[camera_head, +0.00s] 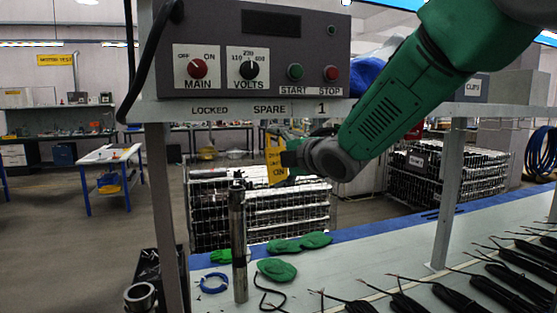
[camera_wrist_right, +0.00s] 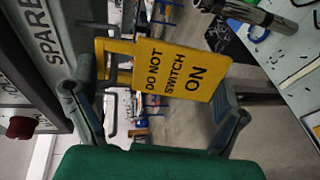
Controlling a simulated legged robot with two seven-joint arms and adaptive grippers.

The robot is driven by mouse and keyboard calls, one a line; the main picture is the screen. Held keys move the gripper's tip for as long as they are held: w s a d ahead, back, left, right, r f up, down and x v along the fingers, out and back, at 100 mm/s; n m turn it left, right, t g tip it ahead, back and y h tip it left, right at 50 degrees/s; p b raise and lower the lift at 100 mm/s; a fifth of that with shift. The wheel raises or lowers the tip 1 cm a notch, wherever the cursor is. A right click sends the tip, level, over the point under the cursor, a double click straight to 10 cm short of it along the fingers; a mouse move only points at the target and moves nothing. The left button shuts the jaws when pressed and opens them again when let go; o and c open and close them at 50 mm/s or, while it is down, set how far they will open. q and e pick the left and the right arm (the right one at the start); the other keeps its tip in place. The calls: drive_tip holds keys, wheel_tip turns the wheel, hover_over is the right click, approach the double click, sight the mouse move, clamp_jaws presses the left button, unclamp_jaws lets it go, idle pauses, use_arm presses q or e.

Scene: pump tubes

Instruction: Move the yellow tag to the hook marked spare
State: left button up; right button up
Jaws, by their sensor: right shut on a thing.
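The yellow tag (camera_head: 275,160) hangs in the air just below the shelf edge, under the printed word SPARE (camera_head: 270,109). My right gripper (camera_head: 291,159) is shut on it from the right. In the right wrist view the tag (camera_wrist_right: 180,72) reads DO NOT SWITCH ON, and it sits between the fingers of the right gripper (camera_wrist_right: 157,88). The SPARE label (camera_wrist_right: 42,32) is at the upper left there, close beside the tag. My left gripper is not in view.
The grey control box (camera_head: 255,50) with knobs and buttons stands on the shelf (camera_head: 220,110) above the tag. Black cables lie at right.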

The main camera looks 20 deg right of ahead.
drive_tip(key=shift+a+f, duration=0.15)
drive_tip(key=shift+f, duration=0.1)
drive_tip(key=shift+f, duration=0.1)
drive_tip(key=o, duration=0.9)
